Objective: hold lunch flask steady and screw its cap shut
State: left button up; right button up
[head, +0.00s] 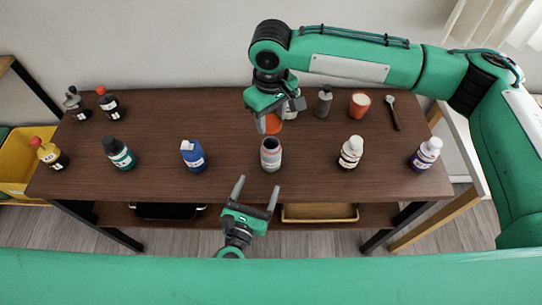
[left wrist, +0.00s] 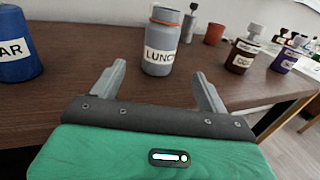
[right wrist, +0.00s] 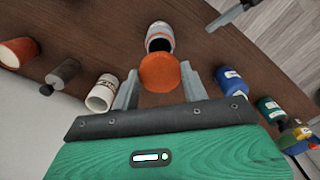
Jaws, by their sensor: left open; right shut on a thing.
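The grey lunch flask (head: 271,155) stands upright and open-topped in the middle of the table. Its label reads LUNC in the left wrist view (left wrist: 160,48), and its dark mouth shows in the right wrist view (right wrist: 159,38). My right gripper (head: 267,125) is shut on the orange cap (head: 273,124), which also shows in the right wrist view (right wrist: 160,73). It holds the cap behind and above the flask, apart from it. My left gripper (head: 257,188) is open and empty at the table's front edge, its fingers pointing toward the flask without touching it.
A blue bottle (head: 193,155) and a teal bottle (head: 119,153) stand left of the flask; a brown bottle (head: 350,152) and a purple one (head: 425,154) stand right. A grey bottle (head: 323,102), orange cup (head: 359,104) and spoon (head: 393,112) are behind. Table beside the flask is clear.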

aim_at(271, 154)
pick_arm(q)
jog(key=x, duration=1.2)
jog(key=shift+c, duration=0.5)
jog(key=c, duration=1.4)
pick_arm(e)
jog(key=shift+f, duration=2.5)
